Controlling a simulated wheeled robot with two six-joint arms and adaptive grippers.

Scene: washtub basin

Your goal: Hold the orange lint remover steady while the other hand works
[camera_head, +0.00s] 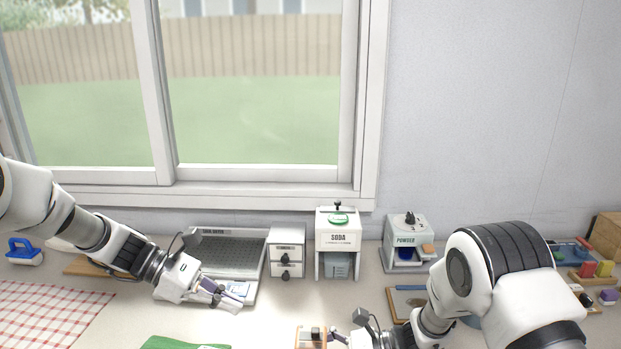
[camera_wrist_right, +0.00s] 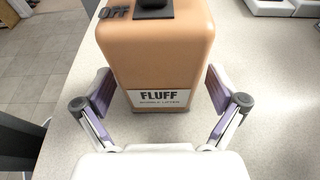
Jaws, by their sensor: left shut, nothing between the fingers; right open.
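The orange lint remover (camera_wrist_right: 155,50) is a box with rounded edges, a FLUFF label, the word OFF and a black switch on top. It stands upright on the counter, and in the head view (camera_head: 303,338) it is cut by the bottom edge. My right gripper (camera_wrist_right: 160,88) is open, with one finger on each side of the lint remover and a gap visible on both sides. My left gripper (camera_head: 228,301) is shut and empty, over the front of the grey tray (camera_head: 208,246) labelled at its back.
Along the wall stand a small drawer unit (camera_head: 287,262), a SODA dispenser (camera_head: 338,240) and a POWDER dispenser (camera_head: 405,236). A green cloth (camera_head: 172,343) and a checked cloth (camera_head: 50,312) lie at the front left. A blue-handled brush (camera_head: 24,252) is at far left.

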